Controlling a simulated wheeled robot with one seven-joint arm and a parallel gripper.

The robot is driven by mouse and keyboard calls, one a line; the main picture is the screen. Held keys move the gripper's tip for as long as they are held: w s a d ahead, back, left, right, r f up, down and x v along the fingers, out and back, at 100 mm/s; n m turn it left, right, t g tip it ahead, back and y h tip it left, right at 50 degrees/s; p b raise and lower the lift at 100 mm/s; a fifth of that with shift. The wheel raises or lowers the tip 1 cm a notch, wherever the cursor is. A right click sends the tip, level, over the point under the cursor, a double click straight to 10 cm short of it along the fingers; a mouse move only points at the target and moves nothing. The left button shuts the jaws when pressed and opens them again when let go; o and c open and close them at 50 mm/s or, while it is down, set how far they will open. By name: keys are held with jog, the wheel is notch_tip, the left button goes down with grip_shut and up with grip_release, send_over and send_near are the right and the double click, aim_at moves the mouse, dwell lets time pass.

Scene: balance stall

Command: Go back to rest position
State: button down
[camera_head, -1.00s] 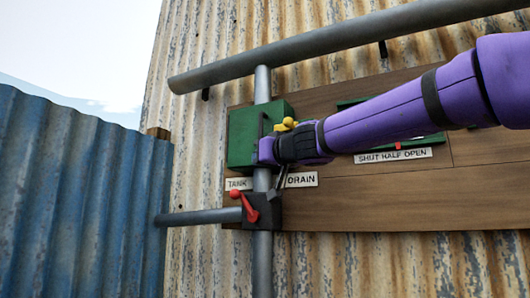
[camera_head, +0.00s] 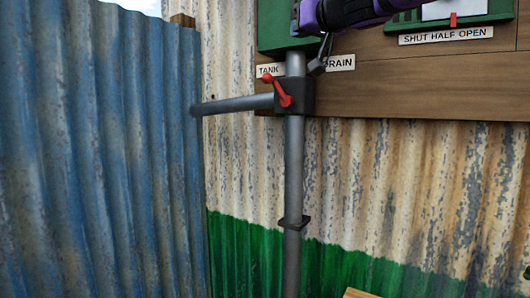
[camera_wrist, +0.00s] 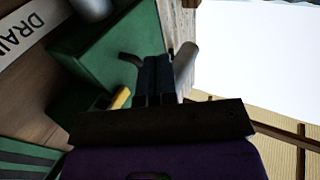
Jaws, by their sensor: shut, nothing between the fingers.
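My purple arm reaches in from the upper right of the head view. A valve with a red handle (camera_head: 283,93) sits on the upright grey pipe (camera_head: 293,165) below the fingers. The handle slants up and left, to the TANK label (camera_head: 269,71).
A green box (camera_head: 276,30) is on the wooden board, close to my gripper; it also fills the left of the wrist view (camera_wrist: 100,65). A "SHUT HALF OPEN" scale (camera_head: 446,35) is at upper right. A blue corrugated wall (camera_head: 95,160) stands left.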

jog(key=s+d+f+m+g+h, duration=0.25)
jog(key=s+d+f+h, duration=0.35)
jog(key=d+f, duration=0.35)
jog(key=s+d+f+m+g+h, duration=0.1)
jog(key=s+d+f+m+h, duration=0.35)
jog(key=s+d+f, duration=0.45)
jog(key=s+f+n+g+y, duration=0.2)
jog(key=s+f+g, duration=0.6)
jog(key=s+f, duration=0.7)
notch_tip(320, 180, down, 4)
jog(key=shift+s+d+f, duration=0.2)
jog(key=shift+d+f, duration=0.05)
jog(key=shift+d, duration=0.1)
